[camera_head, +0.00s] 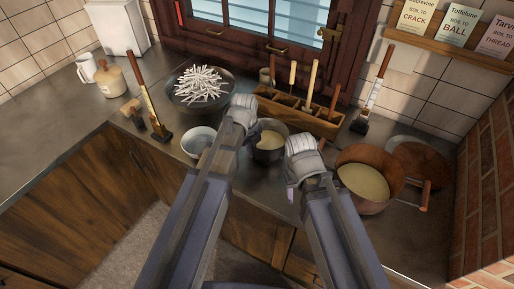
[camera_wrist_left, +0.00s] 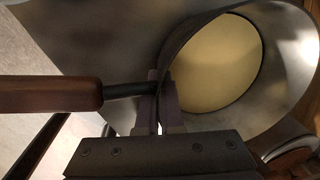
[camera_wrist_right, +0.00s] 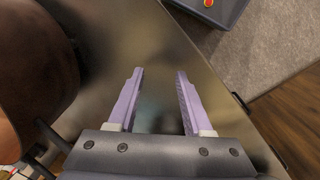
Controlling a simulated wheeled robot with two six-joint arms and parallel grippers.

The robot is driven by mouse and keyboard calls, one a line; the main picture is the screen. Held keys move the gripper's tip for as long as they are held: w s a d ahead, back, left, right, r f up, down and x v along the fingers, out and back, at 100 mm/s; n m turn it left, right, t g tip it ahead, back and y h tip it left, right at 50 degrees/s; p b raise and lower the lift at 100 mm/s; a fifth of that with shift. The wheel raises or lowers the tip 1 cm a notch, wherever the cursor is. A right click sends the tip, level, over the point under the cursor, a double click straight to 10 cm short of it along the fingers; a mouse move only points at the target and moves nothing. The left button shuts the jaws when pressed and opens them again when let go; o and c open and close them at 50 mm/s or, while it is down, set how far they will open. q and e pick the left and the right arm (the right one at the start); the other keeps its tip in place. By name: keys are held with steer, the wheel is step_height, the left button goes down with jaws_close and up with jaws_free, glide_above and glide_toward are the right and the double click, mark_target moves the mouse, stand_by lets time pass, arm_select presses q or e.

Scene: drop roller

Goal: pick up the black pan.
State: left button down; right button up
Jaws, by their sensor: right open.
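The black pan (camera_head: 270,153) is a dark metal pan with pale cream contents. It stands on the counter between my two arms. In the left wrist view the pan's inner wall (camera_wrist_left: 290,40) shows, with a brown wooden handle (camera_wrist_left: 50,94) on a dark neck. My left gripper (camera_wrist_left: 163,80) has its fingers nearly together on the pan's wall where the handle neck joins; the exact contact is partly hidden. My right gripper (camera_wrist_right: 158,75) is open and empty above the counter, beside the copper pot (camera_head: 365,186), which also shows in the right wrist view (camera_wrist_right: 35,70).
A wide dark pan (camera_head: 176,100) holds white sticks at the back. A small pale bowl (camera_head: 197,141) stands left of my left arm. A wooden tool rack (camera_head: 315,122) stands behind the black pan. A brick wall (camera_head: 488,170) bounds the right side. The left counter is mostly clear.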

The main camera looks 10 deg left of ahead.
arm_select(q)
steer(key=shift+r, duration=0.1)
arm_select(e)
steer(key=shift+r, duration=0.1)
arm_select(q)
step_height(320, 180, up, 10)
steer(key=p, duration=1)
arm_select(e)
step_height(320, 180, up, 10)
arm_select(q)
steer(key=shift+f, duration=0.2)
steer(key=shift+f+b, duration=0.95)
steer(key=shift+b, duration=0.1)
steer(key=shift+r, duration=0.1)
arm_select(e)
step_height(320, 180, down, 2)
